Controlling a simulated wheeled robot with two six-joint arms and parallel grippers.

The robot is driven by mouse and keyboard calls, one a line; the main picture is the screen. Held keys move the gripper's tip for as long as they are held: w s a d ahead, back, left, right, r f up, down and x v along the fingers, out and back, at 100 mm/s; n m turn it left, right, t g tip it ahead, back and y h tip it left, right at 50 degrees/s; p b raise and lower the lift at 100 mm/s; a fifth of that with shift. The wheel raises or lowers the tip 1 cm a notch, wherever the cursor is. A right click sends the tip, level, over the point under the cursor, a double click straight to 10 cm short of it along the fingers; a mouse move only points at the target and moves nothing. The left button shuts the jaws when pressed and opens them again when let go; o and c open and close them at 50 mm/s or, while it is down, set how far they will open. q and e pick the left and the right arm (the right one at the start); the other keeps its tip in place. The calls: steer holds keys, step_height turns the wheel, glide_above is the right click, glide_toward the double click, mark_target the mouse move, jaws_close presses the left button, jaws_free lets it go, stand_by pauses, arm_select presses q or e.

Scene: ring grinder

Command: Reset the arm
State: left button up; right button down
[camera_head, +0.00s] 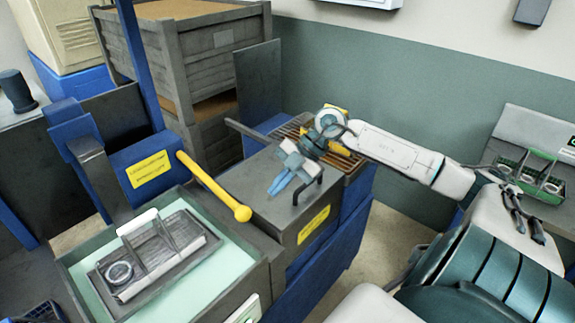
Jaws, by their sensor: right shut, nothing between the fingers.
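My right gripper (281,184) reaches in on the white right arm from the right. Its blue fingers are together and empty, above the dark grey top of the machine block (255,205). A dark curved handle (310,187) stands on that top just right of the fingers; I cannot tell whether they touch. My left gripper is not in view.
A lever with a yellow knob (242,213) slants close to the left of the gripper. A grey tray (150,262) with a ring (119,273) lies on a pale green surface. Wooden crates (200,50) stand behind.

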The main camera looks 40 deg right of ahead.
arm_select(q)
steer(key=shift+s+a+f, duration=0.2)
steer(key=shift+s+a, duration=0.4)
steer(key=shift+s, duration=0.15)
arm_select(e)
steer(key=v, duration=0.3)
steer(key=shift+s+d+f, duration=0.1)
steer(key=shift+f, duration=0.1)
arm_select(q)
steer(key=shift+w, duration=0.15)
